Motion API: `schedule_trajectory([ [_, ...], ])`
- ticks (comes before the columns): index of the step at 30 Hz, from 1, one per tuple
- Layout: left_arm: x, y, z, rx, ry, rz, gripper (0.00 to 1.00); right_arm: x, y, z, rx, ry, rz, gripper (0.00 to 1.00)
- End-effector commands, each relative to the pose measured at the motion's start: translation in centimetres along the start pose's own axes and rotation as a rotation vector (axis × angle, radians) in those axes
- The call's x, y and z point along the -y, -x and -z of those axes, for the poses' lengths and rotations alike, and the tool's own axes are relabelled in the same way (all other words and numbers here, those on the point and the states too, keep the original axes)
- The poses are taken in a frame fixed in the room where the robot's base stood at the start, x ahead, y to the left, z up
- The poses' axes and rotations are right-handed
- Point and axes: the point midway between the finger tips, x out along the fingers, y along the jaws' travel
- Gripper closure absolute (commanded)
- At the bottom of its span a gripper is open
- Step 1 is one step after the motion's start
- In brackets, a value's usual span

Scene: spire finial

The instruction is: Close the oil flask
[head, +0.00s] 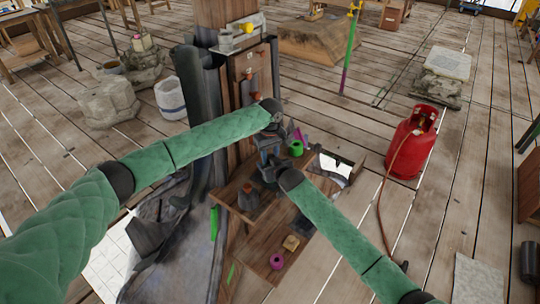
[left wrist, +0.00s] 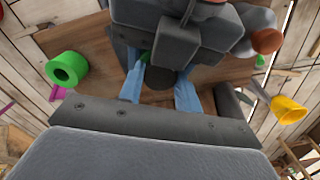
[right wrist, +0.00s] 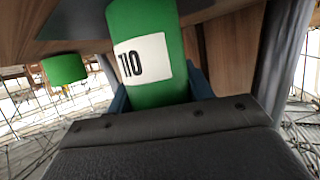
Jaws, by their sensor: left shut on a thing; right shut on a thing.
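The oil flask (right wrist: 150,85) is green with a white label that reads upside down in the right wrist view. My right gripper (right wrist: 158,92) is shut on it, one blue finger at each side. In the left wrist view my left gripper (left wrist: 160,92) is shut on a small dark round piece (left wrist: 163,79), apparently the flask's cap. A little green shows beside it; whether the piece sits on the flask's neck is hidden. In the head view my left gripper (head: 267,152) and right gripper (head: 271,172) meet closely above the bench and hide the flask.
The wooden bench (head: 262,258) holds a grey bottle with a brown top (head: 248,197), a green roll (head: 296,148) and a magenta roll (head: 277,261). A yellow funnel (left wrist: 289,110) shows in the left wrist view. A post (head: 226,15) rises behind. A red gas cylinder (head: 408,145) stands right.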

Motion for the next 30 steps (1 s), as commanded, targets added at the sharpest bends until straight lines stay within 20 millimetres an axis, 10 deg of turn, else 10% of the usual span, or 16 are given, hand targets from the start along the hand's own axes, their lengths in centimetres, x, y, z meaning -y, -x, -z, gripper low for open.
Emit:
schedule_trajectory([
  [18,0.02,-0.03,0.02,0.0,-0.25,0.0,0.93,0.03,0.0,0.03,0.0,0.0,0.0,1.0],
  [19,0.02,-0.02,0.02,0.0,-0.25,0.0,0.6,0.03,0.0,0.03,0.0,0.0,0.0,1.0],
  [21,0.02,-0.02,0.02,0.0,-0.25,0.0,0.46,0.03,0.0,0.03,0.0,0.0,0.0,1.0],
  [30,0.01,0.04,0.02,0.0,-0.249,0.0,0.44,0.02,0.0,0.03,0.0,0.0,0.0,1.0],
])
